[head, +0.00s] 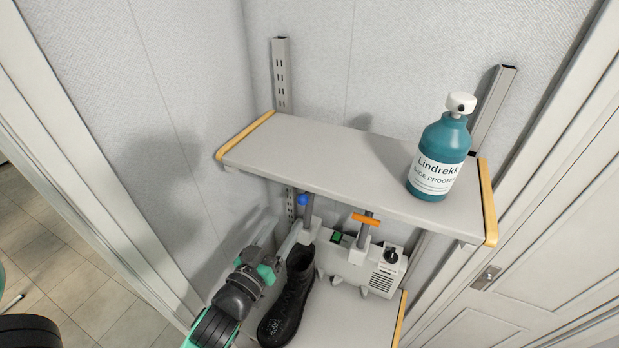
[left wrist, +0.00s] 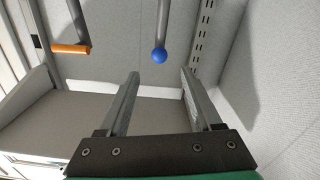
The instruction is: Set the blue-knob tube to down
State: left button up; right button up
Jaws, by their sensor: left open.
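The blue knob (head: 303,199) sits at the upper end of a grey upright tube (head: 309,213) on a boot dryer (head: 357,262) under the upper shelf. In the left wrist view the blue knob (left wrist: 159,55) appears just beyond and between my fingertips, apart from both, with its tube (left wrist: 163,18) running up out of the picture. My left gripper (head: 281,231) is open and empty beside the tube in the head view; its two fingers show in the left wrist view (left wrist: 160,76). My right gripper is not in view.
An orange handle (head: 366,219) tops a second tube to the right. A black boot (head: 288,305) stands below, close to my left arm. The upper shelf (head: 345,165) overhangs the dryer and carries a teal bottle (head: 438,155). A wall is close on the left.

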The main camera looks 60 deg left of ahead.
aim_at(303, 200)
pick_arm(q)
jog(key=p+x, duration=0.2)
jog(key=x, duration=0.9)
jog(key=shift+d, duration=0.1)
jog(key=shift+w+a, duration=0.25)
jog(key=shift+w, duration=0.05)
grip_shut()
dwell(0.8)
